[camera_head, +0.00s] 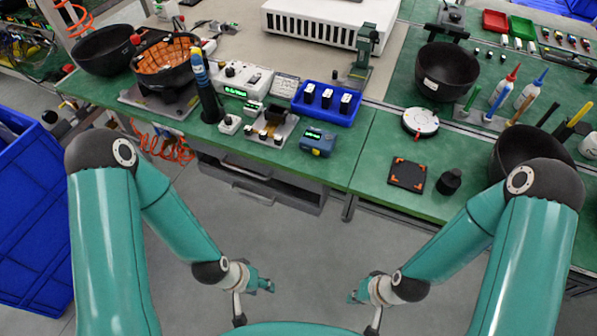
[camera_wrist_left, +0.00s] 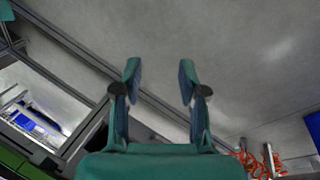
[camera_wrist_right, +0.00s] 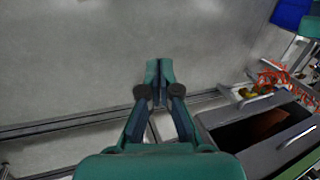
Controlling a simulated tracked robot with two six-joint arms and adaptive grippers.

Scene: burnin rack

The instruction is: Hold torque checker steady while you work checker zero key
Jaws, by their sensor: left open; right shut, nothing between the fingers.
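The torque checker appears to be the small blue-grey box (camera_head: 317,141) with a green-lit display and a yellow patch, near the front edge of the green bench in the head view. Its zero key is too small to make out. My left gripper (camera_head: 266,285) is in front of the bench over the floor, apart from everything; in the left wrist view its fingers (camera_wrist_left: 158,75) are open and empty. My right gripper (camera_head: 356,293) is also over the floor; in the right wrist view its fingers (camera_wrist_right: 159,70) are closed together with nothing between them.
A blue tray (camera_head: 350,117) of dark blocks stands behind the box. A small fixture (camera_head: 272,128) is at its left, and a black square mat (camera_head: 407,174) with orange corners at its right. A drawer unit (camera_head: 255,177) hangs under the bench. The floor before it is clear.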

